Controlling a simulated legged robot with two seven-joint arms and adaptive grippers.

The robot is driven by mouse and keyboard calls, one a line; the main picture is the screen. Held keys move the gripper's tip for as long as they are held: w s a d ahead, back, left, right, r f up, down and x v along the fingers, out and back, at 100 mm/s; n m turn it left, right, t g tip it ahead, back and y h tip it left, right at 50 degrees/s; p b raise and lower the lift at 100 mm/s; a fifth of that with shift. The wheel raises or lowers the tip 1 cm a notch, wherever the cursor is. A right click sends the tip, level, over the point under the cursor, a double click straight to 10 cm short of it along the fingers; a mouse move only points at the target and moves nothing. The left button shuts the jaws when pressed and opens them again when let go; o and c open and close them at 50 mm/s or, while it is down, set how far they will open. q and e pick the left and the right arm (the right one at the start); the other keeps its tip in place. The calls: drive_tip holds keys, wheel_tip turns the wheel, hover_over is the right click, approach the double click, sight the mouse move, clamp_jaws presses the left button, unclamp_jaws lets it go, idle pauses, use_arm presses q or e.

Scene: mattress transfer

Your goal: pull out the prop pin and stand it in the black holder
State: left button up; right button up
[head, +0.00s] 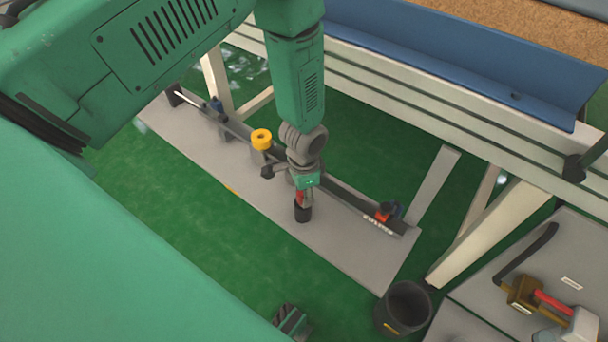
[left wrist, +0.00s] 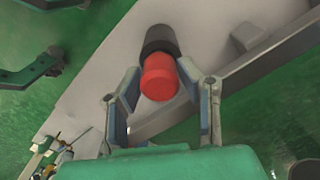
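A red cylinder (left wrist: 160,78), which looks like the prop pin's grip, stands in a black cylinder (left wrist: 160,40), which looks like the black holder. Both also show in the head view, the red part (head: 301,198) just above the black part (head: 302,214) on the grey board. My left gripper (head: 303,190) points down over them. In the left wrist view its two fingers (left wrist: 172,80) are spread on either side of the red cylinder, with a clear gap on the right. The pin's shaft is hidden. My right gripper (head: 292,320) is at the bottom edge; its fingers show apart in the left wrist view (left wrist: 65,34).
A black cup (head: 404,308) stands at the board's lower right. A white bench frame (head: 450,135) rises behind.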

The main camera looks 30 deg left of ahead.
use_arm(q)
drive_tip(key=shift+o, duration=1.1)
drive_tip(key=shift+r, duration=0.25)
wheel_tip(320, 180, up, 12)
drive_tip(key=shift+f, duration=0.25)
